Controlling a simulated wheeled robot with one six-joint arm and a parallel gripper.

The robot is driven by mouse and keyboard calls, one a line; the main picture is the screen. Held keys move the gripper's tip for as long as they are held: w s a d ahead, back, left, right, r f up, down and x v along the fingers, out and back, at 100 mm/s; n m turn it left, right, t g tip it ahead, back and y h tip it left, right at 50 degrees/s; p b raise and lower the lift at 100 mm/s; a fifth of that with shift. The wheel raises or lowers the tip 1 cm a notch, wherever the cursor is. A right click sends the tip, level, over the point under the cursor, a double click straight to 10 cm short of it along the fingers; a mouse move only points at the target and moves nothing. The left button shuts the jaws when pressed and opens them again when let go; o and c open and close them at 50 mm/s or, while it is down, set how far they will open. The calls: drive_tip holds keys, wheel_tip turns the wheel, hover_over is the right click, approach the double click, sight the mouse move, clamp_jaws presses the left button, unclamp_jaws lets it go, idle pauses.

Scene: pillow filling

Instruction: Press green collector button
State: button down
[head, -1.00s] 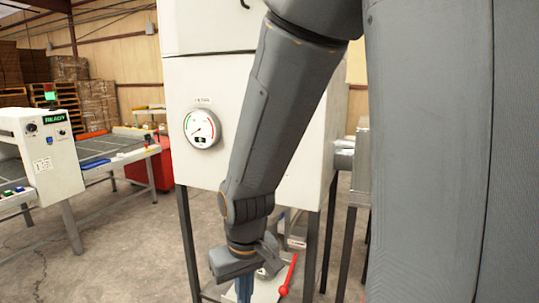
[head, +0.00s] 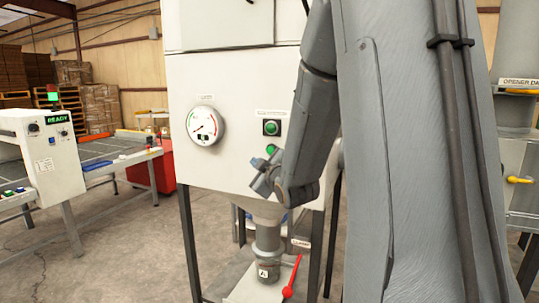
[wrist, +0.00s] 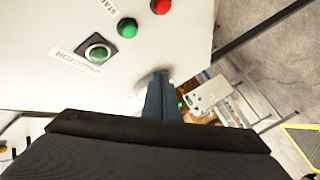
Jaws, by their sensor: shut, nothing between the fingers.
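The green collector button (head: 271,127) sits in a square dark frame on the white machine's front, under a small label. In the wrist view the collector button (wrist: 97,53) shows at upper left beside its partly readable label. My gripper (head: 256,165) is just below the buttons in the head view, apart from the collector button. Its blue fingers (wrist: 162,100) are shut and empty in the wrist view, below and right of the button. The fingers are hard to make out in the head view.
A smaller green start button (head: 271,149) is just below the collector button. A red button (wrist: 161,6) shows in the wrist view. A round gauge (head: 205,126) is left of the buttons. A nozzle (head: 268,255) and red lever (head: 291,277) are below.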

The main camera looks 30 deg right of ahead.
sight(269, 154)
drive_tip(key=shift+r, duration=0.2)
drive_tip(key=shift+w, duration=0.1)
drive_tip(key=shift+w+d, duration=0.9)
drive_tip(key=shift+d, duration=0.25)
drive_tip(key=shift+w+d, duration=0.85)
drive_tip(key=shift+d, duration=0.35)
drive_tip(key=shift+w+d, duration=0.9)
drive_tip(key=shift+d, duration=0.25)
drive_tip(key=shift+w+d, duration=0.25)
drive_tip(key=shift+d, duration=0.1)
